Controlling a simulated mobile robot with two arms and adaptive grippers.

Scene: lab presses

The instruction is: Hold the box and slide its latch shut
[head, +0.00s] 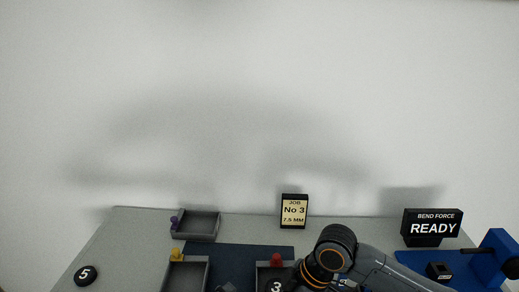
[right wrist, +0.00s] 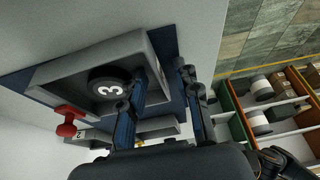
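A grey open-topped box (right wrist: 52,88) holds a black disc marked 3 (right wrist: 109,86). A red knob (right wrist: 68,127) sticks out from its side in the right wrist view. In the head view this box (head: 262,275) is cut by the bottom edge and partly hidden by my right arm, with the red knob (head: 277,260) at its back. My right gripper (right wrist: 163,68) has its fingers apart, one on each side of a box wall, with a gap showing beside the outer finger. My left gripper cannot be made out. The latch's exact position is unclear.
A disc marked 5 (head: 85,275), a job card (head: 294,211), a READY sign (head: 432,228) and a blue press (head: 490,262) are also there.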

